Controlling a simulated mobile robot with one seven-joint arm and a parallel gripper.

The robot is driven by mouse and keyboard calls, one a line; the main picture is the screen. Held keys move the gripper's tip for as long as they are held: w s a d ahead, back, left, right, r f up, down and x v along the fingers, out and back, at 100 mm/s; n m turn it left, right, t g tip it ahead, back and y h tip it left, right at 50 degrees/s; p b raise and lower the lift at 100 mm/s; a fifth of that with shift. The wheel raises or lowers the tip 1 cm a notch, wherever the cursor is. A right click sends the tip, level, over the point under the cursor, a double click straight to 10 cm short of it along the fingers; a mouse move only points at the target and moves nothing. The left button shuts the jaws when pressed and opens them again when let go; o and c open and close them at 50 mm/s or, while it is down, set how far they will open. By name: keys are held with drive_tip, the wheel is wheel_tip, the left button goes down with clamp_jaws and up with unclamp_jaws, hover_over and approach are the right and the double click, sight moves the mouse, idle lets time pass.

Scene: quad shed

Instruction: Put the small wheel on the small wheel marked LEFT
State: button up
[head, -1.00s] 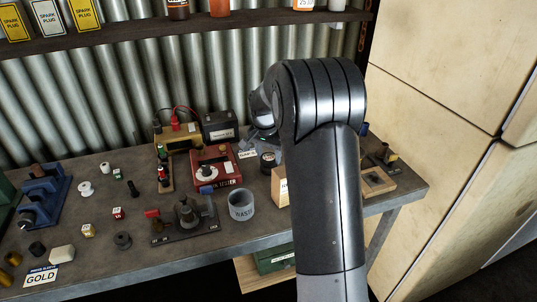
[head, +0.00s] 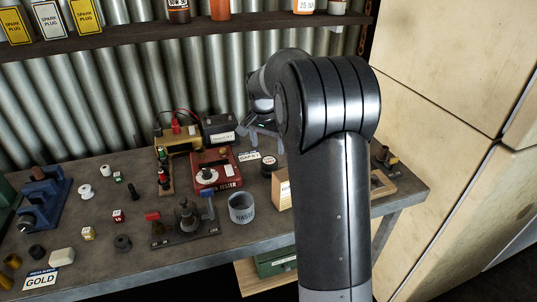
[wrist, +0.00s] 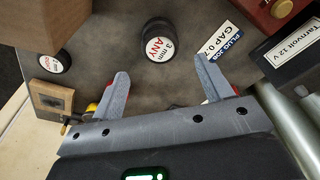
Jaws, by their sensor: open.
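No wheel marked LEFT can be read in these frames. A dark round piece labelled "3 mm ANY" (wrist: 158,45) stands on the bench between and beyond my fingertips in the wrist view; it shows in the head view (head: 269,164). Another dark round piece with a white, red-lettered top (wrist: 55,62) is at the left of the wrist view; its lettering is unclear. I cannot tell whether either is the small wheel. My gripper (wrist: 161,72) is open and empty, apart from both pieces. In the head view my arm hides part of the bench.
The "GAP" card (wrist: 221,42) and a black battery (wrist: 300,65) lie to the right in the wrist view. A wooden block (wrist: 50,98) is at left. In the head view, the WASTE cup (head: 241,207) and red tester (head: 216,170) stand left of my arm.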

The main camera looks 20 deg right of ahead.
sight(266, 164)
drive_tip(key=s+a+r+n+t, duration=0.1)
drive_tip(key=s+a+r+n, duration=0.15)
drive_tip(key=s+r, duration=0.75)
drive_tip(key=s+a+f+n+t, duration=0.1)
drive_tip(key=s+a+n, duration=0.1)
drive_tip(key=s, duration=1)
drive_tip(key=s+a+n+t+y, duration=0.1)
drive_tip(key=s+a+n+t, duration=0.1)
drive_tip(key=s, duration=1)
drive_tip(key=shift+s+a+f+n, duration=0.4)
drive_tip(key=shift+a+n, duration=0.45)
drive_tip(key=shift+n, duration=0.4)
idle(3.3)
